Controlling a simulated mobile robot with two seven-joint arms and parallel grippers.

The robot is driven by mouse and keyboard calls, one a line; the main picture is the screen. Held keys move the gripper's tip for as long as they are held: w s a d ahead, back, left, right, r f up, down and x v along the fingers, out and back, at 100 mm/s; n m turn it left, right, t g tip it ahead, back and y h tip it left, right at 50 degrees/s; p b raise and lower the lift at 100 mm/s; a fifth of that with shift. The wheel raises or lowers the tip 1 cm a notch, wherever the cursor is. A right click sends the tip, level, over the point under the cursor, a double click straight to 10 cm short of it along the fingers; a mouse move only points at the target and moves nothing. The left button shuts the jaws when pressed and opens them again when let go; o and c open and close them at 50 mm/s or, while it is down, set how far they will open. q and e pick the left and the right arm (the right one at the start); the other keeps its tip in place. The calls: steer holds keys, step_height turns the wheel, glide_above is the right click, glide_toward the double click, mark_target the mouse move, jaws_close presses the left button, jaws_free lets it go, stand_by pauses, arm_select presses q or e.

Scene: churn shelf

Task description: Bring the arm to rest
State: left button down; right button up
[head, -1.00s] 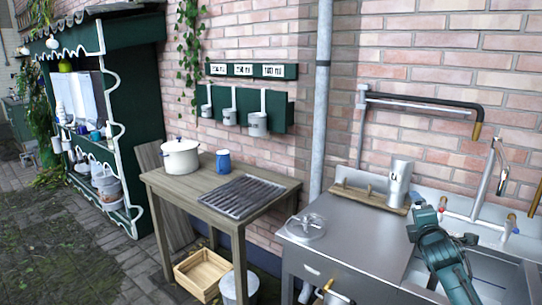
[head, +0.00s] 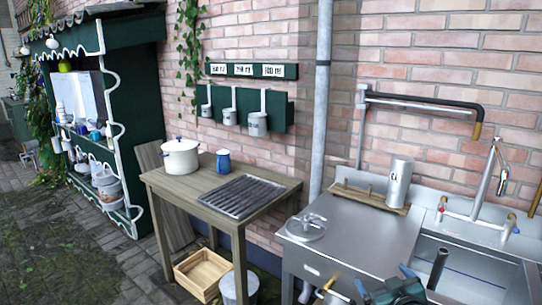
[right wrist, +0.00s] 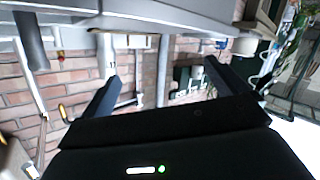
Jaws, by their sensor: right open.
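My right gripper (head: 384,280) shows at the bottom edge of the head view, in front of the steel sink unit (head: 350,240), with most of the arm cut off. In the right wrist view its two dark fingers (right wrist: 163,88) stand wide apart with nothing between them. My left gripper is in neither view.
A metal cylinder (head: 398,182) stands at the wooden rack (head: 368,198) behind the worktop. A round lid-like metal piece (head: 306,228) lies on the left of the worktop. The sink basin (head: 465,275) and taps are at right. A wooden table (head: 185,190) holds a white pot (head: 180,158) and a blue mug (head: 223,161).

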steer(key=s+a+f+g+y, duration=0.1)
steer(key=s+a+f, duration=0.3)
steer(key=s, duration=0.6)
steer(key=s+a+f+g+y, duration=0.1)
steer(key=s+a+f, duration=0.3)
steer(key=s, duration=0.6)
steer(key=s+a+f+g+y, duration=0.1)
steer(key=s+a+f, duration=0.3)
steer(key=s, duration=0.6)
steer(key=shift+a+f+m+g, duration=0.15)
steer(key=shift+a+m+g, duration=0.15)
steer(key=shift+a+g, duration=0.5)
